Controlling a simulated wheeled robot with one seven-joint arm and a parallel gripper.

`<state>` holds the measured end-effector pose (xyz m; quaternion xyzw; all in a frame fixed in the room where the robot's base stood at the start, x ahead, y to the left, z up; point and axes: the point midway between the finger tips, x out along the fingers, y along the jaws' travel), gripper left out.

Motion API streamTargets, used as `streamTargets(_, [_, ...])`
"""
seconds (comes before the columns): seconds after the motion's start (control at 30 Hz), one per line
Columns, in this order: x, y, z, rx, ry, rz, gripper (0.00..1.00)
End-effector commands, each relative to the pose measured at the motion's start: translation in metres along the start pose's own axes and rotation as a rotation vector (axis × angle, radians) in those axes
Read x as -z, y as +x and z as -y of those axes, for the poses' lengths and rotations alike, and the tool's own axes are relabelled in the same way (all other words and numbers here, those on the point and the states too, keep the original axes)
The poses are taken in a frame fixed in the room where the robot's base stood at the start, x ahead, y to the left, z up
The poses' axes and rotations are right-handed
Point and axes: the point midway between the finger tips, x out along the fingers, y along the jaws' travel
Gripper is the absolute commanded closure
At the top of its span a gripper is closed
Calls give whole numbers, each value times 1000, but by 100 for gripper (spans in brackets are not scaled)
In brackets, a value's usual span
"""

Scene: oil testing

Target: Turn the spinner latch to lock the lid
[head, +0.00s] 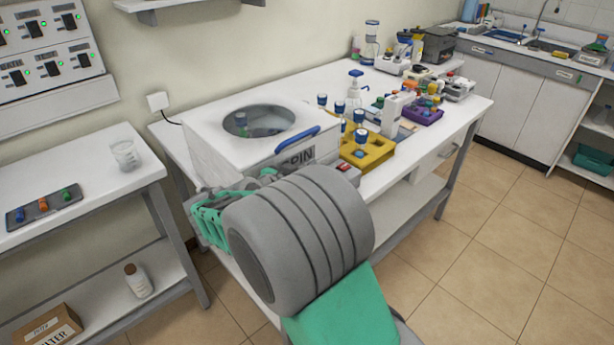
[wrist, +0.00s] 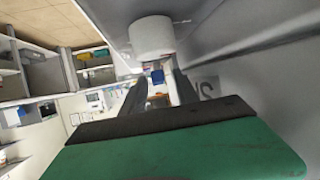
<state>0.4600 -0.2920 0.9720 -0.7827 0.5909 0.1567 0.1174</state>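The spinner is a white box (head: 205,145) with "SPIN" on its front, on the white bench. Its lid (head: 285,107) looks down, with a round window and a blue handle (head: 298,139). In the wrist view the spinner's grey front (wrist: 255,60) fills the right side. A short pale cylinder (wrist: 152,38), perhaps the latch knob, stands just beyond my fingers; I cannot tell if they touch. My gripper (wrist: 160,84) has its two dark fingers apart, with a gap between them. In the head view my arm hides the latch area and fingertips.
A yellow rack (head: 375,156) with blue-capped vials stands right of the spinner, close to my arm. A purple tray (head: 425,115) and bottles crowd the bench behind it. A side table (head: 90,190) with a beaker (head: 124,155) is at left. Tiled floor is open at right.

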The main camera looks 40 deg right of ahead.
Motion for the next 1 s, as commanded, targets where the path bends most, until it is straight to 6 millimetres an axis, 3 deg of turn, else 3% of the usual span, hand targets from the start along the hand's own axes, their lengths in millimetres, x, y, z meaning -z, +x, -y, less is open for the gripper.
streamTargets(0.17, [0,-7,1,3,1,0,64])
streamTargets(0.53, [0,-73,1,3,-1,-1,64])
streamTargets(1.0, [-4,-78,0,6,-11,22,64])
